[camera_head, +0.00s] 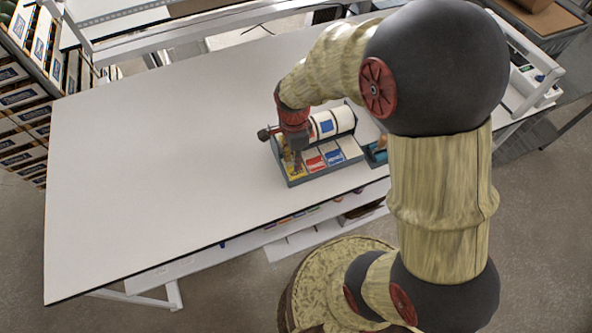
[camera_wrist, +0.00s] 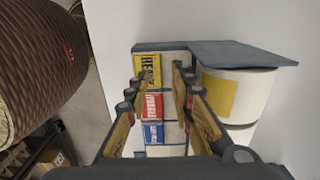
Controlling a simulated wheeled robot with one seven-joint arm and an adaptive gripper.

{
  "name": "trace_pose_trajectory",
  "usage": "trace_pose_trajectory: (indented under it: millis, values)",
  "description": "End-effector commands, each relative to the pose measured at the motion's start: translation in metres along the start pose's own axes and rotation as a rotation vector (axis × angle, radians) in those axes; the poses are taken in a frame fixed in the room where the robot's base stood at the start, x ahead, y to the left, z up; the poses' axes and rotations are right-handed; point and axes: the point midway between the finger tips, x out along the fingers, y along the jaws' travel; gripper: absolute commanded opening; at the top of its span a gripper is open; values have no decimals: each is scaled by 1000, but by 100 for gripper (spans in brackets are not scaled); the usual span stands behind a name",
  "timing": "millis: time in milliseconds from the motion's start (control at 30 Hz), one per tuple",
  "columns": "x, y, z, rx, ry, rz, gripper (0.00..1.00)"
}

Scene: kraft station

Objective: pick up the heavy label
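The heavy label is a yellow label (camera_wrist: 147,69) with dark lettering, lying in the end compartment of a grey-blue tray. In the head view its yellow surface (camera_head: 294,174) is partly hidden by my gripper (camera_head: 298,168). My gripper points down over that end of the tray. In the wrist view my gripper (camera_wrist: 158,80) is open, with one finger on each side of the row of labels and nothing held between them. I cannot tell how high the fingertips are above the label.
A red label (camera_head: 315,163) and a blue label (camera_head: 334,157) lie beside the yellow one. A white roll (camera_head: 345,118) on a holder stands right behind the labels, close to my right finger in the wrist view. The white table (camera_head: 150,160) is clear to the left.

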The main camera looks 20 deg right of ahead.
Motion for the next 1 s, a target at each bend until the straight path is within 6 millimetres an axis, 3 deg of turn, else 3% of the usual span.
trace_pose_trajectory:
  millis: [167, 433, 833, 1000]
  values:
    - [18, 0, 0, 0, 0, 0, 24]
    - [19, -1, 0, -1, 0, -2, 23]
    - [19, -1, 0, -1, 0, -2, 0]
    - [19, -1, 0, -1, 0, -2, 0]
